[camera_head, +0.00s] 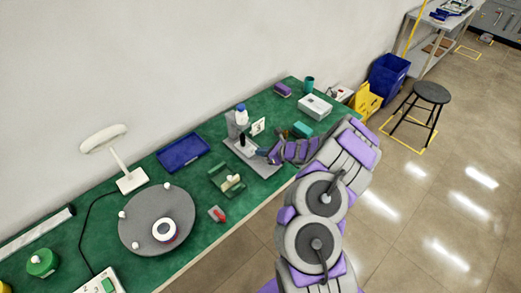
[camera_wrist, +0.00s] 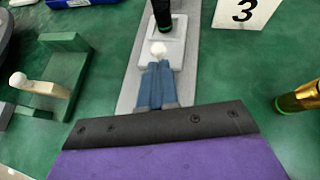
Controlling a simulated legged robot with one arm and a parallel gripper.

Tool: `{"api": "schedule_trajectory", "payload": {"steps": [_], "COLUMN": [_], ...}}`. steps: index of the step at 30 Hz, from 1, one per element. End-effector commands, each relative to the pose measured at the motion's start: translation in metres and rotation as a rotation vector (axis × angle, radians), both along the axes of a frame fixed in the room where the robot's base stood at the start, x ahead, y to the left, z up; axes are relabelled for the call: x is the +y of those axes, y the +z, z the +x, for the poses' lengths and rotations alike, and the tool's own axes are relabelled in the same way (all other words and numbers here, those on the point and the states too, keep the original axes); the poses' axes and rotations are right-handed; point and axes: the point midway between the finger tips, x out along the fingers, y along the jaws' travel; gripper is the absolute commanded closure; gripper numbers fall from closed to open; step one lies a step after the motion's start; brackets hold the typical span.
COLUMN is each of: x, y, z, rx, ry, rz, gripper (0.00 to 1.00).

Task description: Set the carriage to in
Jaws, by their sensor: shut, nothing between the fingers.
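The pump stand (camera_head: 238,128) is grey, with a bottle on top, and stands on the green table in the head view. In the wrist view its long grey base (camera_wrist: 128,88) runs away from me. On it sits a light grey carriage (camera_wrist: 176,54) with a white round knob (camera_wrist: 158,49) at its near end and a dark cylinder (camera_wrist: 162,12) on its far part. My gripper (camera_wrist: 157,66), with blue fingers, is shut and empty just on the near side of the knob. Contact with the knob cannot be told. In the head view my gripper (camera_head: 263,153) is low over the base.
A green bracket with a white-knobbed lever (camera_wrist: 55,80) stands left of the base. A number 3 card (camera_wrist: 243,12) and a brass-and-black cylinder (camera_wrist: 300,98) are to the right. A blue tray (camera_head: 183,152) and a round grey turntable (camera_head: 142,208) lie farther left.

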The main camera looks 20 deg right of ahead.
Motion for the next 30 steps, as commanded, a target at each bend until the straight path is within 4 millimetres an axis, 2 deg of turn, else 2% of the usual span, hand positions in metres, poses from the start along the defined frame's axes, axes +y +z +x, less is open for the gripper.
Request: {"api": "schedule_trajectory", "payload": {"steps": [3,6,15,25,30], "x": [-0.014,-0.027,-0.05,-0.061,-0.056], "y": [0.005,0.019,0.045,0.05,0.055], "z": [-0.016,-0.032,-0.07,-0.082,-0.08], "rx": [-0.001,-0.004,-0.001,-0.001,-0.01], "ry": [-0.005,-0.006,-0.004,-0.001,0.018], "rz": [0.003,0.005,-0.002,0.001,-0.003], "gripper": [1.0,1.0,1.0,1.0,1.0]}}
